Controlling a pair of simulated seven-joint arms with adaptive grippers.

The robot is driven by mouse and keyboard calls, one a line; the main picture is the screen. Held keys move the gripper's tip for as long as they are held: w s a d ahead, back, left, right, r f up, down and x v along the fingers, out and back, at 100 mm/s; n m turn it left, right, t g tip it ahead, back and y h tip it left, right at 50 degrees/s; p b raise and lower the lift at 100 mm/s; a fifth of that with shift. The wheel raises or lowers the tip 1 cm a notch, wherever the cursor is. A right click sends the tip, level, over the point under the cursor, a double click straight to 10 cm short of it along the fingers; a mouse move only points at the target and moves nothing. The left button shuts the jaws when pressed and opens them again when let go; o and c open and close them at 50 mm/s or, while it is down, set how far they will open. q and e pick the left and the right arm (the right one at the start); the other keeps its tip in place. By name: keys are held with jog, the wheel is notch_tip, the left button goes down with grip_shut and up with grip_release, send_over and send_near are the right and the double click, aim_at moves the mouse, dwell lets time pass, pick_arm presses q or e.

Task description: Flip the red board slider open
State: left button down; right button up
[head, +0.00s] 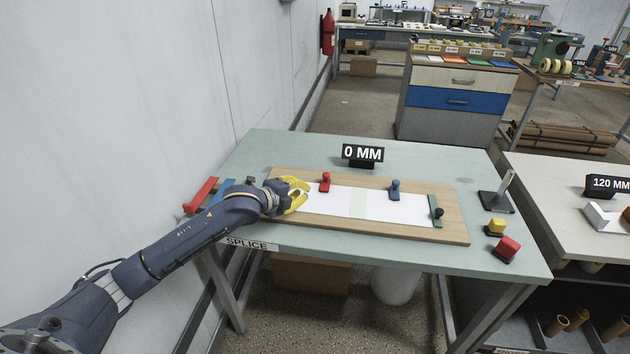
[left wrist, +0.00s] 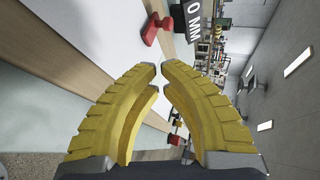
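The red slider (head: 325,183) stands at the back edge of the wooden board (head: 455,205), by the white paper. In the left wrist view the red slider (left wrist: 149,32) is ahead of the fingertips and apart from them. My left gripper (head: 308,192) is over the left end of the board, to the left of the red slider and a little nearer. Its yellow fingers, also in the left wrist view (left wrist: 161,70), curve toward each other with a narrow gap at the tips and nothing between them. My right gripper is not in view.
A blue slider (head: 395,190) and a green bar with a black knob (head: 437,212) stand farther right on the board. A 0 MM sign (head: 362,153) stands behind it. Red and blue bars lie at the table's left edge. Yellow and red blocks (head: 508,248) sit at the right.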

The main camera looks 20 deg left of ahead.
aim_at(324, 188)
pick_arm(q)
jog(key=shift+w+a+r, duration=0.1)
jog(key=shift+w+a, duration=0.05)
jog(key=shift+a, duration=0.25)
jog(key=x, duration=1.1)
jog(key=shift+w+d+r, duration=0.15)
jog(key=shift+w+r, duration=0.05)
jog(key=shift+w, duration=0.2)
jog(key=shift+r+x, duration=0.25)
jog(key=shift+x, duration=0.85)
jog(key=shift+w, duration=0.1)
